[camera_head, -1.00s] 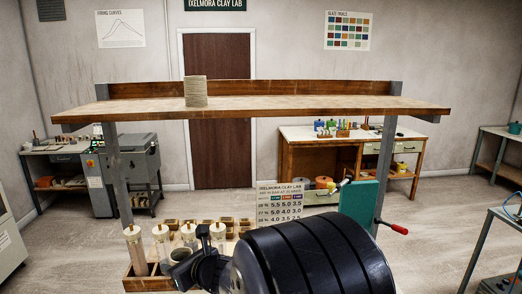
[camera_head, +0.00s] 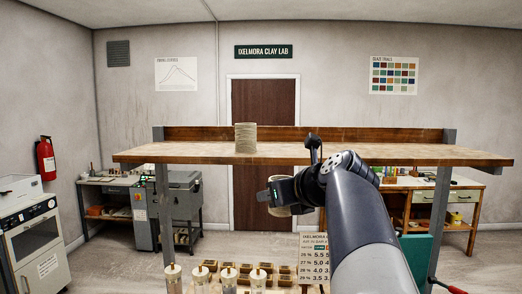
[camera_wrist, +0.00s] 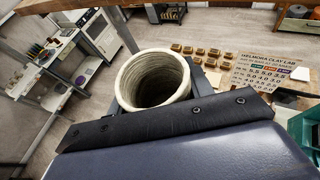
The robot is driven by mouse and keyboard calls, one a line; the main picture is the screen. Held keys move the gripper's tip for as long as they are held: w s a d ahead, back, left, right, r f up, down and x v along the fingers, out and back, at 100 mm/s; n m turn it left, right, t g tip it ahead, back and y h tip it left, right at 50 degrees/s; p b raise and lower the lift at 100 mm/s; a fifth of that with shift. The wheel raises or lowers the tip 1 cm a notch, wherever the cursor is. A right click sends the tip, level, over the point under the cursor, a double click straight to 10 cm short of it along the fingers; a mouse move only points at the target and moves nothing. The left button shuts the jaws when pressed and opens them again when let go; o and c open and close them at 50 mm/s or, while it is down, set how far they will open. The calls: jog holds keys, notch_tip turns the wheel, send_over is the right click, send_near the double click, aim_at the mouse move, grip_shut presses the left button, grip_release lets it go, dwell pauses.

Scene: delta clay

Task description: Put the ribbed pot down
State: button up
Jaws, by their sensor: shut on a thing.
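My gripper (camera_head: 284,194) is shut on a pale, ribbed pot, which shows below and beside the jaws in the head view (camera_head: 280,211). In the wrist view the pot (camera_wrist: 150,72) has its round open mouth facing the camera, and its ribbed inner wall shows. The jaws and much of the pot's outside are hidden there. The pot hangs in the air in front of the high wooden shelf (camera_head: 200,151), below the level of its top. A similar ribbed, pale cylinder (camera_head: 245,138) stands upright on that shelf.
The shelf top is bare to the left and right of the standing cylinder. Its front edge and metal posts (camera_head: 163,215) are near my arm. Below are several small brown blocks (camera_head: 259,275), capped tubes (camera_head: 173,278) and a number board (camera_head: 313,262).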

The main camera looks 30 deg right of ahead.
jog(key=s+d+r+m+h, duration=0.1)
jog(key=d+r, duration=0.3)
jog(key=r, duration=0.6)
jog(key=s+d+r+h, duration=0.1)
jog(key=s+d+r, duration=0.2)
jog(key=r, duration=0.7)
jog(key=shift+d+r+m, duration=0.2)
jog(key=shift+d+m, duration=0.2)
jog(key=shift+d, duration=0.6)
